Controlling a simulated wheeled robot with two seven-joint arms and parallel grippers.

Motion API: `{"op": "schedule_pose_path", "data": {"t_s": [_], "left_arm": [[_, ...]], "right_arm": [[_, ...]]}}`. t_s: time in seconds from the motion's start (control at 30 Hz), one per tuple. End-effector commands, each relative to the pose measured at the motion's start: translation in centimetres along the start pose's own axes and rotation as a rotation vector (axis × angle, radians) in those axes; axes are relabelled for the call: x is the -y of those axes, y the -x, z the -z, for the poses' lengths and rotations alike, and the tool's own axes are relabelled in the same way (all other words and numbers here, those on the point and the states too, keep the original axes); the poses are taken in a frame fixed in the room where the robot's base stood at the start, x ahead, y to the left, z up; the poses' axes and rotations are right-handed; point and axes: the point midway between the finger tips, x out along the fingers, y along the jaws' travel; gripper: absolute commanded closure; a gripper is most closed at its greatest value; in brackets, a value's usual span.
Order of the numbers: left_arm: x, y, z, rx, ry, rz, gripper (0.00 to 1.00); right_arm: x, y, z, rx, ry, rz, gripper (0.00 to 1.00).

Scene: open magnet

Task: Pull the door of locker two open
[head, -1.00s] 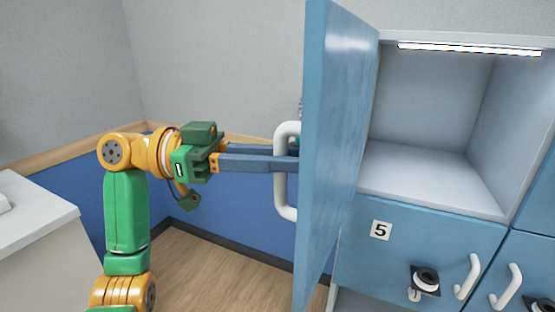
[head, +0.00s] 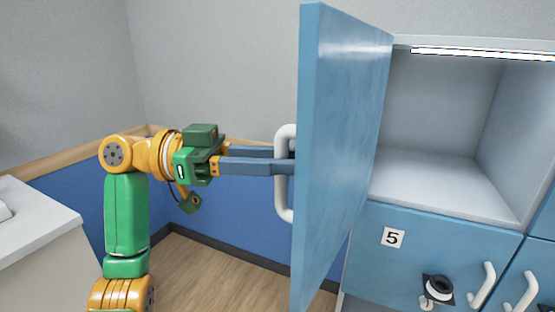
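A blue locker door (head: 345,150) stands swung wide open on the upper locker, hinged on the locker's left side. Its face with any number is turned away from me. A white D-shaped handle (head: 284,205) stands out on the door's left side. My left gripper (head: 284,160) reaches in from the left, with its two blue-grey fingers around the handle's upright bar, one in front and one behind. It appears shut on the handle, though the fingertips are partly hidden at the door's edge. The opened compartment (head: 440,120) is empty inside. My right gripper is not in view.
Locker 5 (head: 400,260) below is shut, with a handle (head: 482,285) and a round black-and-white fitting (head: 438,288). Another blue door is at the right edge. A light strip (head: 485,53) crosses the compartment's top. A white counter (head: 35,225) stands at left.

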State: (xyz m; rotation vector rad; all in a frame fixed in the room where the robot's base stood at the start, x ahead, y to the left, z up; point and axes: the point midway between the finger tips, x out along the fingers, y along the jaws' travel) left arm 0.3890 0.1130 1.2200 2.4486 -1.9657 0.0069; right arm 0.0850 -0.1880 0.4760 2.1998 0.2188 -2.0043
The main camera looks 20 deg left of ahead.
Motion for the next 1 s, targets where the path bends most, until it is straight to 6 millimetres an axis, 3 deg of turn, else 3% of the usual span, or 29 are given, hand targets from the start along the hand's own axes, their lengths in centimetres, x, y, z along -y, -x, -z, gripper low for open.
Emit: {"op": "schedule_pose_path", "data": {"t_s": [0.07,0.33,0.67,1.0], "left_arm": [[0.0,0.0,0.0,0.001,0.000,-0.001,0.48],[0.0,0.3,-0.1,0.002,0.001,0.000,0.48],[0.1,6.4,-0.1,0.002,0.002,0.001,0.48],[0.1,7.0,-0.1,0.003,0.001,-0.002,0.48]], "right_arm": [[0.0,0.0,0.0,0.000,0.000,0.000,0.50],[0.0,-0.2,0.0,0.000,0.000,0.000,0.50],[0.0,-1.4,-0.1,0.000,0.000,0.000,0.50],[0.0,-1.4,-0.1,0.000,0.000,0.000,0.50]]}}
